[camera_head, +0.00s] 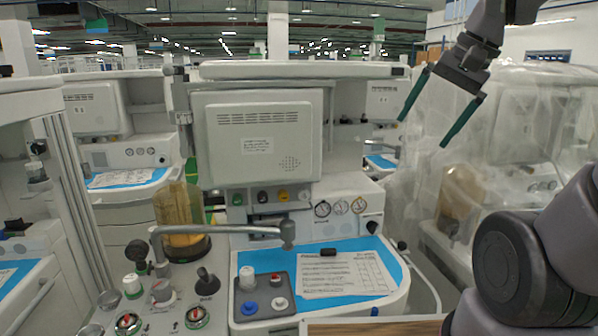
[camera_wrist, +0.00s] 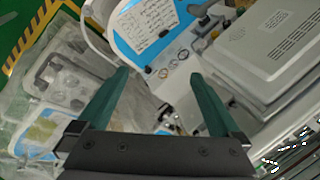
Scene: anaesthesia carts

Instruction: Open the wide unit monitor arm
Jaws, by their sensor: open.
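The central cart carries a wide pale-grey monitor panel (camera_head: 258,140), its vented, labelled face towards me. A jointed bracket (camera_head: 181,110) runs along its left edge. In the wrist view the grey panel (camera_wrist: 268,45) is at upper right. A grey bar-shaped arm (camera_head: 220,230) with a knob end reaches across the cart below the panel. I cannot tell which of these is the monitor arm named. My gripper (camera_head: 422,132) has dark-green fingers spread apart, empty, in the air to the right of the panel; it also shows in the wrist view (camera_wrist: 160,75).
Below the panel is a blue worktop (camera_head: 390,262) with a printed sheet (camera_head: 345,275) and a dark control block (camera_head: 264,299). A plastic-draped cart (camera_head: 535,130) stands close on the right. Another cart (camera_head: 95,105) is at left. An amber canister (camera_head: 182,210) stands left of centre.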

